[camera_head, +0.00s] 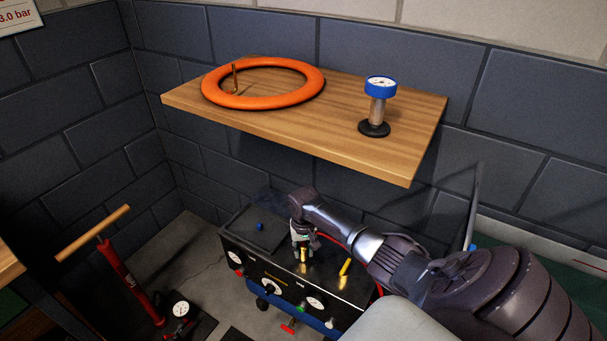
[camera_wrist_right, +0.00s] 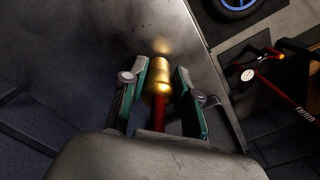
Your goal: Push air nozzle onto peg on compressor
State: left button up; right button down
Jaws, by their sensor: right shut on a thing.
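My right gripper (camera_head: 302,235) reaches down over the compressor (camera_head: 250,262), a dark box with gauges along its front. It is shut on the brass air nozzle (camera_head: 303,256), whose red hose (camera_head: 320,237) runs off to the right. In the right wrist view, the nozzle (camera_wrist_right: 158,75) sits between the green-padded fingers of the gripper (camera_wrist_right: 160,90), its tip close to the compressor's dark top. I cannot tell whether it touches. A short yellow peg-like piece (camera_head: 345,267) stands on the compressor top to the right. My left gripper is out of view.
A red floor pump (camera_head: 118,270) stands at left. The dark block wall is close behind. A small blue piece (camera_head: 260,226) lies on the compressor top.

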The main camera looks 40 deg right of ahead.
jog(key=c, duration=0.8)
grip_release()
jog(key=shift+o, duration=0.2)
notch_tip(320, 180, up, 8)
jog(key=shift+f, duration=0.25)
